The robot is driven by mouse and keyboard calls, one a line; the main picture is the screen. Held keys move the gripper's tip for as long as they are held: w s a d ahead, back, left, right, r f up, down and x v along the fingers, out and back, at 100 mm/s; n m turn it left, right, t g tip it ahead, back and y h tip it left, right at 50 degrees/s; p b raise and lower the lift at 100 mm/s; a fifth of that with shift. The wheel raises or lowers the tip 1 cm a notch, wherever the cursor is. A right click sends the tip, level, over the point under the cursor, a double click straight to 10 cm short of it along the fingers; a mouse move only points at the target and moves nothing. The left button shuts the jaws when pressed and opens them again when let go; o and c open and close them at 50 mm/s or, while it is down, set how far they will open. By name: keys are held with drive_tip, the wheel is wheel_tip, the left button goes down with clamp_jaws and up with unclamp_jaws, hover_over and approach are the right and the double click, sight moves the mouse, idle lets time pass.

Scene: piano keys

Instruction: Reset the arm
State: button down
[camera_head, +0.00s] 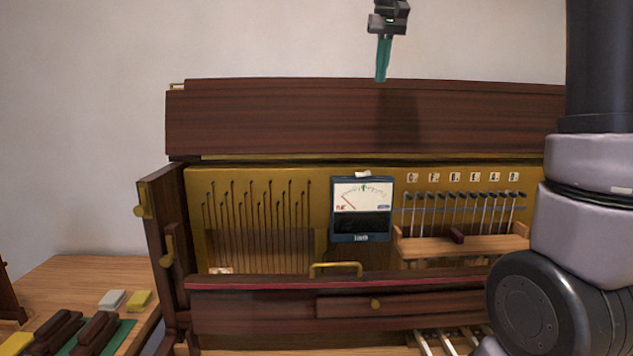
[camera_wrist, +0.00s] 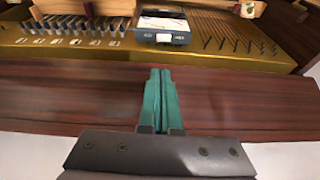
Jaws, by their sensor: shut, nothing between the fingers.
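My gripper (camera_head: 382,75) has green fingers and hangs at the top of the head view, in front of the piano's dark wooden top board (camera_head: 300,118). In the wrist view my gripper (camera_wrist: 161,75) shows its green fingers pressed together with nothing between them. Its black body fills the bottom of that view. My arm's grey and black links stand at the right of the head view. How the arm joins the gripper is out of the frame.
The upright piano (camera_head: 250,307) shows a gold panel with strings, a meter (camera_head: 362,193) and a row of hammers (camera_head: 460,210). A side table (camera_head: 75,270) at lower left bears dark blocks, a white block (camera_head: 112,299) and yellow blocks. The wall above is clear.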

drive_tip(key=s+d+f+m+t, duration=0.1)
drive_tip(key=s+f, duration=0.3)
drive_tip(key=s, duration=0.4)
drive_tip(key=s+d+f+m+t+y, duration=0.1)
drive_tip(key=s+d+f, duration=0.2)
drive_tip(key=s+f, duration=0.2)
drive_tip(key=s+d+f+m+t, duration=0.1)
drive_tip(key=s+f, duration=0.3)
drive_tip(key=s, duration=0.7)
drive_tip(key=shift+d+f+m+t+y, duration=0.15)
drive_tip(key=shift+d+m+t+y, duration=0.15)
drive_tip(key=shift+d+m+y, duration=0.25)
drive_tip(key=shift+d, duration=0.1)
